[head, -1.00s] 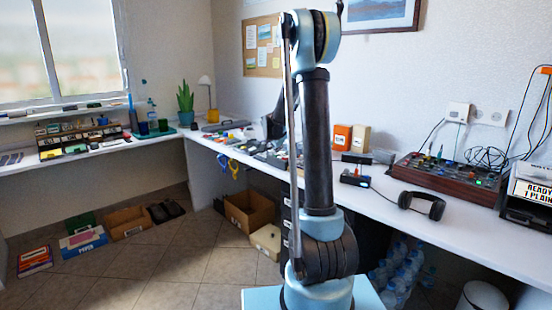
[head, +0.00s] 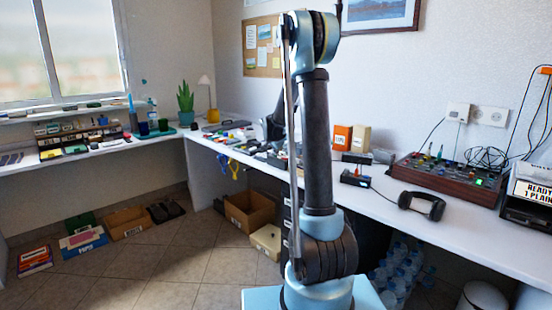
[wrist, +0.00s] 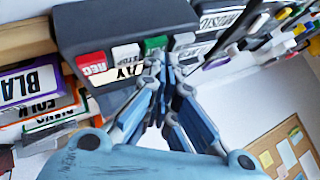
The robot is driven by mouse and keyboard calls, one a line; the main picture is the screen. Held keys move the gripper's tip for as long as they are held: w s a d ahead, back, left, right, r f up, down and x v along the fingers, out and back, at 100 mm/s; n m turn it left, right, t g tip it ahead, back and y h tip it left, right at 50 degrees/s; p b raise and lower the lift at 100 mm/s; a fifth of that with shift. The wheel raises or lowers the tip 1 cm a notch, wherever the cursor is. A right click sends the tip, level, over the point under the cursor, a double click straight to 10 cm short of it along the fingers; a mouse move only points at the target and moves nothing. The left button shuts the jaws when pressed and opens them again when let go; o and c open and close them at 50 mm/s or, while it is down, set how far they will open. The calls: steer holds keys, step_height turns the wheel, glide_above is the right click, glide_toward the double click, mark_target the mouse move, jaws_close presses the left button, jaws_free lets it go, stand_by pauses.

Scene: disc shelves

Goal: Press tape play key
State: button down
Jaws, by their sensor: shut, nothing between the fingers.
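In the wrist view, a dark grey tape deck (wrist: 110,22) fills the upper middle, seen tilted. Along its front edge are a red key marked REC (wrist: 91,64), a pale key (wrist: 126,52), a green key (wrist: 155,43) and another pale key (wrist: 184,40). A label ending in "AY" (wrist: 124,72) is partly covered by my gripper. My gripper (wrist: 160,68) is shut and empty, its fingertips just below the green key. I cannot tell whether they touch it. In the head view, my arm hides the deck and fingertips.
Labelled boxes (wrist: 30,90) stand beside the deck in the wrist view. In the head view, a mixer (head: 448,178), headphones (head: 422,204) and a small dark device (head: 355,178) lie on the white desk (head: 375,205). Clear desk shows around the headphones.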

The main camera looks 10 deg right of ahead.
steer(key=shift+r, duration=0.8)
steer(key=shift+r, duration=2.55)
